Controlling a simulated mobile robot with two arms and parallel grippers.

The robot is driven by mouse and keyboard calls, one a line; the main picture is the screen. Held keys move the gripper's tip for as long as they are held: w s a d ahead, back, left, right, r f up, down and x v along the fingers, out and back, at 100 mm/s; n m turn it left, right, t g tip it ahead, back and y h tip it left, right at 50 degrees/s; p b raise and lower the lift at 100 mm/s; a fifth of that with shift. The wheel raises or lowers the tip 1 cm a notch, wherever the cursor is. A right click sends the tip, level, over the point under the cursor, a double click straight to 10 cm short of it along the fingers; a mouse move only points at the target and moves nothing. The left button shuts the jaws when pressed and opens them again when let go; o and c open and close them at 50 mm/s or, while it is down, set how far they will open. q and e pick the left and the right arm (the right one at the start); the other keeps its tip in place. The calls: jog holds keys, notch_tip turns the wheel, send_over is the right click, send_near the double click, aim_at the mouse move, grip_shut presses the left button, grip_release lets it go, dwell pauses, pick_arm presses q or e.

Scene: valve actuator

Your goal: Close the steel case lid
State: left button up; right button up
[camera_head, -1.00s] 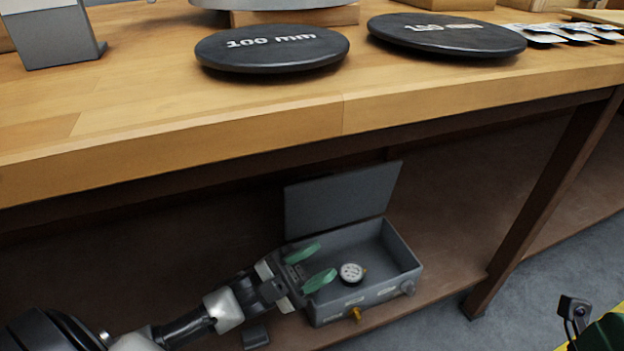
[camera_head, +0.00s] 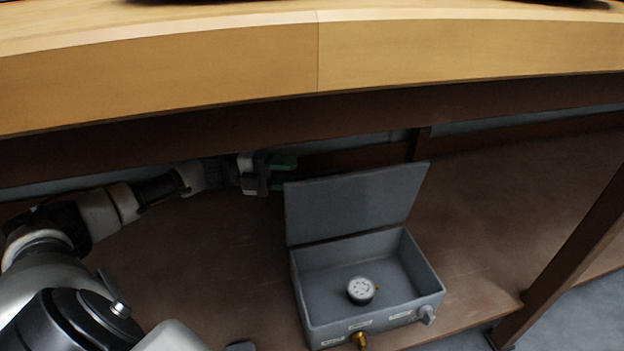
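The grey steel case (camera_head: 318,322) stands on the brown lower shelf under the workbench. Its lid (camera_head: 352,205) is open and stands up at the back of the case, leaning slightly backward. A round pressure gauge with a white dial (camera_head: 361,290) lies inside. My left gripper (camera_head: 284,165) is at the upper left corner of the lid, seemingly behind or beside it. Its green fingers are partly hidden, and I cannot tell how far apart they are or whether they touch the lid. My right gripper is out of view.
The thick wooden bench top (camera_head: 440,55) overhangs the shelf (camera_head: 480,230) closely above my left arm. A brown table leg (camera_head: 570,265) stands at the right. The shelf right of the case is clear. A brass fitting (camera_head: 360,341) sticks out at the case front.

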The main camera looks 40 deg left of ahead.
aim_at(309, 174)
pick_arm(q)
jog(key=b+x, duration=0.1)
jog(key=x, duration=0.4)
grip_shut()
